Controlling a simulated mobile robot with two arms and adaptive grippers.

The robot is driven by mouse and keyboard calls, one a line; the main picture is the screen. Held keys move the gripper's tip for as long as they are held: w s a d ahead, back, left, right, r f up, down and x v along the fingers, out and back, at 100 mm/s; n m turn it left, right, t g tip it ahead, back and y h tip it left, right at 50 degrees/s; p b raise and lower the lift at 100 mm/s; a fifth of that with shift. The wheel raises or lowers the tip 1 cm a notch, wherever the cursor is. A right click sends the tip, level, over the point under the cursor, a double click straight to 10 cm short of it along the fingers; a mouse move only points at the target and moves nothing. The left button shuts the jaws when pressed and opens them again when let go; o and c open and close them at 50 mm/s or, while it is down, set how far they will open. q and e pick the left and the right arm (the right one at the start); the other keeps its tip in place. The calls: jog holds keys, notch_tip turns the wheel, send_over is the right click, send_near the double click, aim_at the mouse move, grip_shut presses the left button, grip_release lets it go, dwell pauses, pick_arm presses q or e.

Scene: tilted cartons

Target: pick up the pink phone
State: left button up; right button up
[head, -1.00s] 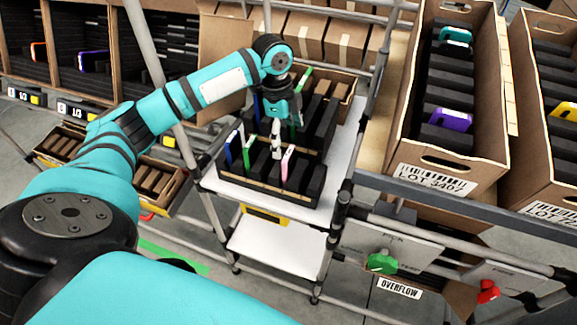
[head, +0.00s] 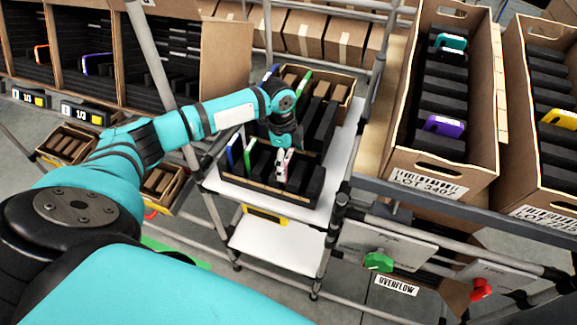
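The pink phone (head: 283,171) stands upright in a slot of the front black-foam carton (head: 262,194) on the white cart shelf. My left gripper (head: 285,156) points down from above, its fingertips at the phone's top edge and overlapping it in the head view. The fingers are small and partly merge with the phone, so I cannot tell whether they are closed on it. My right gripper is not in view.
A blue phone (head: 235,149) and a green phone (head: 250,157) stand left in the same carton. Another carton (head: 345,97) sits behind. Large cartons with a teal phone (head: 451,43) and a purple phone (head: 445,124) stand right. Cart poles (head: 208,210) flank the shelf.

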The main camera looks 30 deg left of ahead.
pick_arm(q)
jog(key=c, duration=1)
jog(key=shift+o, duration=0.2)
jog(key=shift+r, duration=0.1)
